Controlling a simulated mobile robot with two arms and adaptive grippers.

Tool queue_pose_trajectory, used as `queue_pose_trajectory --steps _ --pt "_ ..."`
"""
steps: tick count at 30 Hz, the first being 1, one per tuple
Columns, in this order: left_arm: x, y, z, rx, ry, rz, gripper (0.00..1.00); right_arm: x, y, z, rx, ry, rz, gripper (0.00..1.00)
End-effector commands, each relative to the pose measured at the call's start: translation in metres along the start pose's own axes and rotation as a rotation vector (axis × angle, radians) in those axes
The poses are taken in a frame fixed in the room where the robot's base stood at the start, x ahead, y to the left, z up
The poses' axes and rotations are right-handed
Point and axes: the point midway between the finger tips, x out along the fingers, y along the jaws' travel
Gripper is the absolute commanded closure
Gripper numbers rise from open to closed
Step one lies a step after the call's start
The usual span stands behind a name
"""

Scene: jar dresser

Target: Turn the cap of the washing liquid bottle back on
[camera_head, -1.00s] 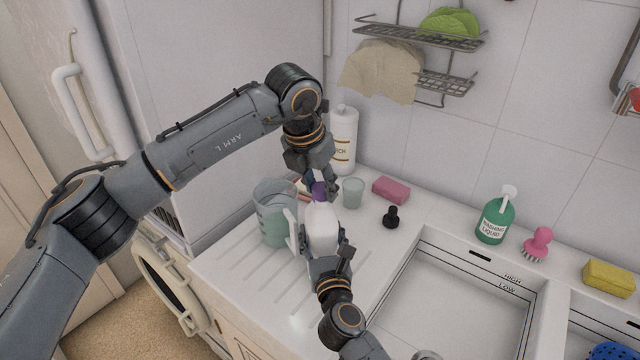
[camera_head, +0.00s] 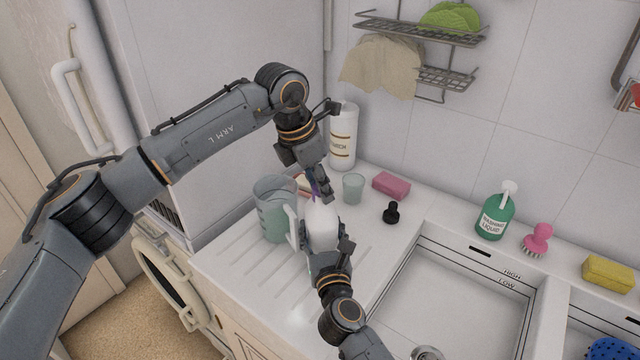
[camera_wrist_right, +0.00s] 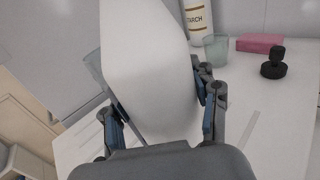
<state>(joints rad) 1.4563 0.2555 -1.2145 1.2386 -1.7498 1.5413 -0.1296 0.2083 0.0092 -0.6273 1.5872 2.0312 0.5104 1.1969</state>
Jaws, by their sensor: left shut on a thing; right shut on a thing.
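The washing liquid bottle (camera_head: 321,222) is a white bottle standing on the ribbed drainer left of the sink. My right gripper (camera_head: 328,262) is shut around its body from the near side; the bottle also fills the middle of the right wrist view (camera_wrist_right: 150,70). Whether the cap sits fully down on the neck cannot be told.
A clear measuring jug (camera_head: 272,205) stands close on the left. A white starch bottle (camera_head: 343,137), a small glass (camera_head: 353,188), a pink sponge (camera_head: 391,185) and a black stopper (camera_head: 391,213) are behind and right. The sink (camera_head: 450,300) lies to the right, with a green bottle (camera_head: 494,217) behind it.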

Motion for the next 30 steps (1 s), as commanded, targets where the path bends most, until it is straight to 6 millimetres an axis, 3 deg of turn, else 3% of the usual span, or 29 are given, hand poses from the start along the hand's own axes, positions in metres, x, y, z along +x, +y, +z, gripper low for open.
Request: queue_pose_trajectory --steps 21,30 --pt "0.0013 0.0052 0.0049 1.131 0.002 -0.352 0.77 0.0000 -0.0008 0.0000 0.001 0.000 -0.002 1.00" --pt "0.0022 0.0065 0.0058 1.423 0.002 -0.440 0.77 -0.0003 0.0001 0.0000 0.000 0.000 0.000 1.00"
